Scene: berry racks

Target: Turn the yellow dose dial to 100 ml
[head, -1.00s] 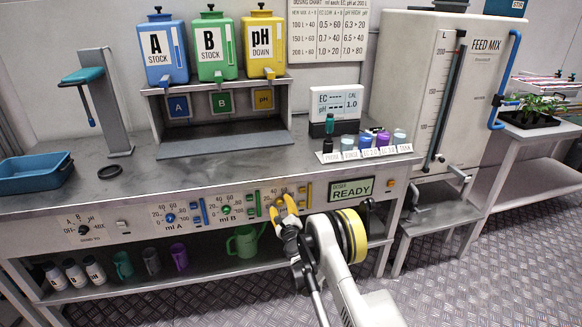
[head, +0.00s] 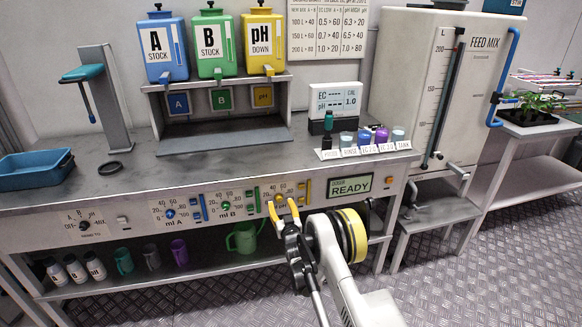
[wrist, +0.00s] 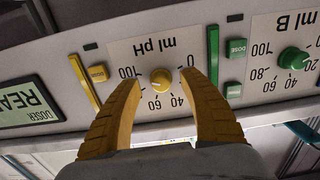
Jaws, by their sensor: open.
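The yellow dose dial (wrist: 161,82) is a round knob on the panel marked "ml pH", seen upside down in the wrist view. A scale from 0 to 100 rings it; I cannot tell surely which number its pointer marks. My gripper (wrist: 160,78) is open, with one yellow finger on each side of the dial and a gap on both sides. In the head view my gripper (head: 281,204) is at the bench's front panel, its fingertips flanking the dial (head: 281,198). The lower parts of the fingers cover some of the panel.
The yellow dose button (wrist: 98,73) and a yellow bar lie beside the dial. The green dial (wrist: 293,60) and green dose button (wrist: 236,47) are on the other side. The doser display (head: 351,186) reads READY. A shelf with cups runs below the panel.

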